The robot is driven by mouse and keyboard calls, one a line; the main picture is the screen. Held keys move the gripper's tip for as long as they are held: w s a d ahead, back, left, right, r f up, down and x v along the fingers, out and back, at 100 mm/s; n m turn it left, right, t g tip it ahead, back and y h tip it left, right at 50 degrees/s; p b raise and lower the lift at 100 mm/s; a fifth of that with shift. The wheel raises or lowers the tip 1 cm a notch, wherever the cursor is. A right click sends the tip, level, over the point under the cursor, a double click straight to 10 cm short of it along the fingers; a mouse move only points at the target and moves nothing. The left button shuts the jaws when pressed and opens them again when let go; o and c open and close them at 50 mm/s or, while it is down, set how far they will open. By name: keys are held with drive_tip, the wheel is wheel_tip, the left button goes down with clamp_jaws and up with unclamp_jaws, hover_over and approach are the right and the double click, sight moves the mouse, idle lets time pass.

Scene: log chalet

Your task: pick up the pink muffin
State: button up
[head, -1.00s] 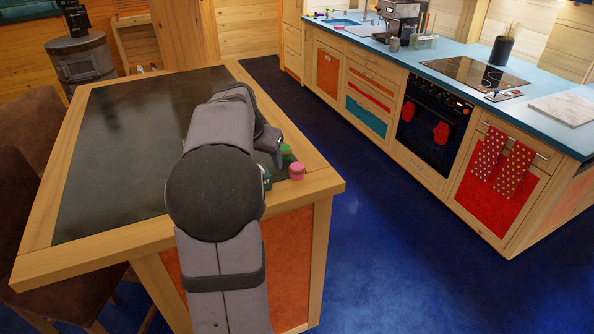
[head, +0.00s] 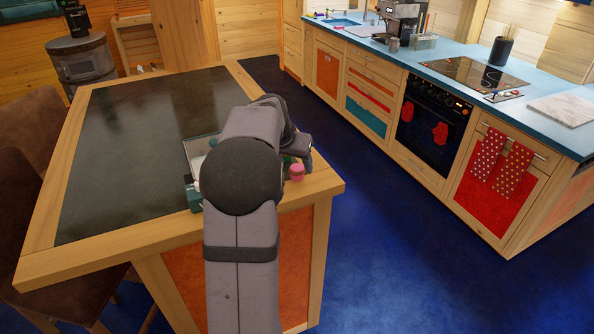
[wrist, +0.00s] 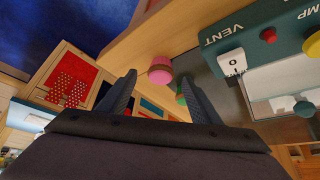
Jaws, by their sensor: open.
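The pink muffin (head: 297,173) sits on the wooden border of the dark-topped table, near its front right corner. In the wrist view the muffin (wrist: 160,74) shows between and beyond my fingertips, apart from them. My gripper (wrist: 158,78) is open and empty, its two dark fingers spread. In the head view my arm's bulk hides most of the gripper, which is just above and beside the muffin. A green item (wrist: 181,92) stands right beside the muffin and is partly hidden by a finger.
A teal control box (wrist: 270,42) with a switch and coloured buttons lies close to the muffin; its edge (head: 193,197) shows left of my arm. The dark tabletop (head: 130,140) is clear on the left. A kitchen counter (head: 460,60) stands across the blue floor.

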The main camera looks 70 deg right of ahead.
sight(296, 168)
drive_tip(key=shift+p+x, duration=0.9)
drive_tip(key=shift+x, duration=1.3)
drive_tip(key=shift+w, duration=0.1)
drive_tip(key=shift+r, duration=0.1)
drive_tip(key=c, duration=1.1)
wheel_tip(296, 168, up, 10)
drive_tip(key=b, duration=0.2)
drive_tip(key=w+a+n+t+p, duration=0.1)
drive_tip(key=w+a+n, duration=0.1)
drive_tip(key=w, duration=0.8)
drive_tip(key=w+a+r+n+t+p, duration=0.1)
drive_tip(key=w+a+n, duration=0.2)
drive_tip(key=w, duration=0.7)
drive_tip(key=shift+w+a+t+y, duration=0.3)
drive_tip(key=shift+w+a, duration=0.05)
drive_tip(key=shift+a, duration=0.7)
